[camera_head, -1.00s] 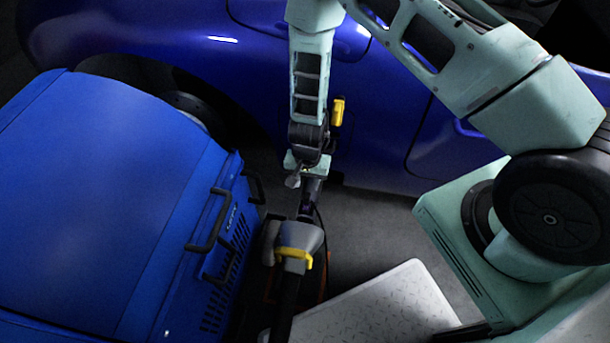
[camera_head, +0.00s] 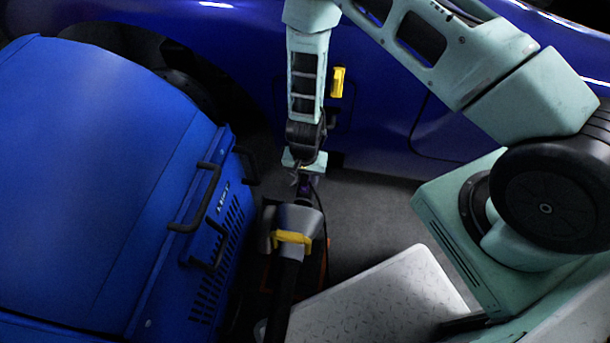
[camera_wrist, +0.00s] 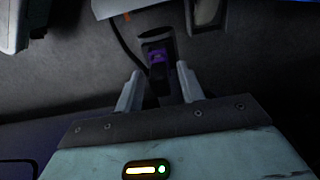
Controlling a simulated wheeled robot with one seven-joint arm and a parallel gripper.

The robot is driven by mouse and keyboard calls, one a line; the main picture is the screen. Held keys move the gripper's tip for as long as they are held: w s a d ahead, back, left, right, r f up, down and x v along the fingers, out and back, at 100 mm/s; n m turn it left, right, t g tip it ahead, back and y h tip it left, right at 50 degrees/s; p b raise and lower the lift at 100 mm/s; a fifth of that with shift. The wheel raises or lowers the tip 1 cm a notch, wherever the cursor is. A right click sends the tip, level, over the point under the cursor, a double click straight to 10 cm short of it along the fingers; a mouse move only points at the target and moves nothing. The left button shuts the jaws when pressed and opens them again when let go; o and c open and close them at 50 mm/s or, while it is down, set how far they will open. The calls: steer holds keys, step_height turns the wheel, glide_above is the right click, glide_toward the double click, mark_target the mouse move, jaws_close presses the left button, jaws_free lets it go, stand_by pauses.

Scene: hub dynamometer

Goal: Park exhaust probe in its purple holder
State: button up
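In the wrist view, a dark upright part with a purple piece (camera_wrist: 158,58) is between and just beyond the fingers of my gripper (camera_wrist: 158,75). The fingers stand apart, with a gap visible at the left. I cannot tell whether the purple piece is the holder or part of the probe. In the head view, my gripper (camera_head: 303,181) points down beside the blue cabinet, above a grey nozzle-like part (camera_head: 298,217) with a yellow band (camera_head: 292,238) and thick black hose. A small purple patch shows below the gripper. The exhaust probe is not clearly identifiable.
The blue cabinet (camera_head: 90,180) with dark handles (camera_head: 196,197) fills the left. A blue car (camera_head: 400,120) stands behind, with a yellow piece (camera_head: 338,82) near its side. A pale metal plate (camera_head: 385,300) lies at lower right. Grey floor (camera_head: 350,210) is open right of my gripper.

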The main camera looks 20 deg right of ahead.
jaws_close()
steer(key=shift+r+p, duration=0.75)
steer(key=shift+p, duration=0.05)
stand_by(0.5)
steer(key=shift+r+p, duration=1.85)
steer(key=shift+r, duration=0.2)
